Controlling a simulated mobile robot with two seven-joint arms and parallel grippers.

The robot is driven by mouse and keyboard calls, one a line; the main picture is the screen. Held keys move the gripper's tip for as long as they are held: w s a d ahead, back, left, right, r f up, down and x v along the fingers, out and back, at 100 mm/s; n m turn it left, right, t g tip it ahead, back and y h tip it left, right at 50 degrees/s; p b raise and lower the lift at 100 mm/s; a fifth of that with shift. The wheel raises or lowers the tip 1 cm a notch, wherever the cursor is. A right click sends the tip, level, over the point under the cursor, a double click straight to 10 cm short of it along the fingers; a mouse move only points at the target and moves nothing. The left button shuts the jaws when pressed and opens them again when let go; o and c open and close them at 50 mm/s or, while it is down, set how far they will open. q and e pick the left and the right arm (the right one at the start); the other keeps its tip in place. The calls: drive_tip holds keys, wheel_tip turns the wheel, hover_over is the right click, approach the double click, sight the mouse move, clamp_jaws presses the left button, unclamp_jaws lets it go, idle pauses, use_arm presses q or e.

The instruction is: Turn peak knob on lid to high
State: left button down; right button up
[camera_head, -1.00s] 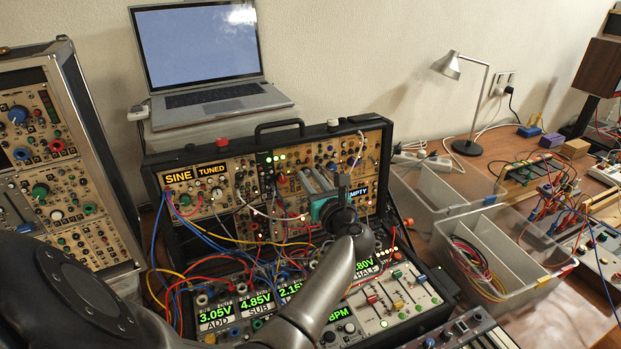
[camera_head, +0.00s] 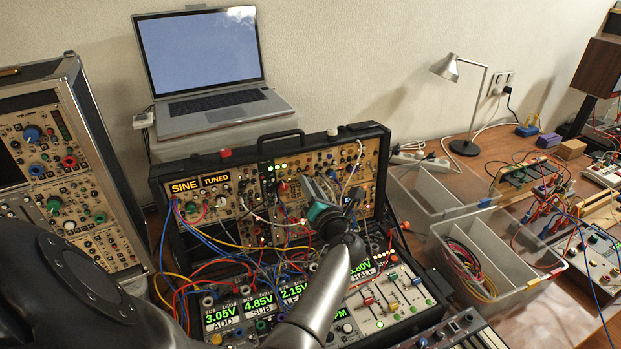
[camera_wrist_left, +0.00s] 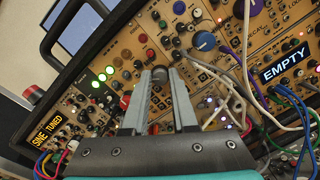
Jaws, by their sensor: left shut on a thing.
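The black synth case's lid (camera_head: 240,157) stands upright, its tan panel full of knobs, jacks and lights. It also shows in the left wrist view (camera_wrist_left: 100,40), tilted. My left gripper (camera_head: 308,186) reaches the lid's panel right of its middle. In the left wrist view, my left gripper's fingers (camera_wrist_left: 160,77) are shut on a small dark knob (camera_wrist_left: 160,73). Its pointer and printed label are too small or hidden to read. A blue knob (camera_wrist_left: 205,41) sits to its right. The head view hides the held knob behind the gripper. My right gripper is not in view.
Patch cables (camera_head: 215,245) hang across the lid and lower panel; grey cables (camera_wrist_left: 245,75) run just right of the fingers. A laptop (camera_head: 215,100) stands behind the lid. Another synth case (camera_head: 85,130) stands left. Clear bins (camera_head: 490,250) and a lamp (camera_head: 447,67) are right.

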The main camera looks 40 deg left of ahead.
use_arm(q)
drive_tip(key=m+h+p, duration=0.1)
drive_tip(key=m+p, duration=0.6)
drive_tip(key=m, duration=0.4)
drive_tip(key=shift+r+p, duration=0.1)
drive_tip(key=shift+p, duration=0.2)
idle(0.3)
drive_tip(key=c, duration=0.7)
unclamp_jaws()
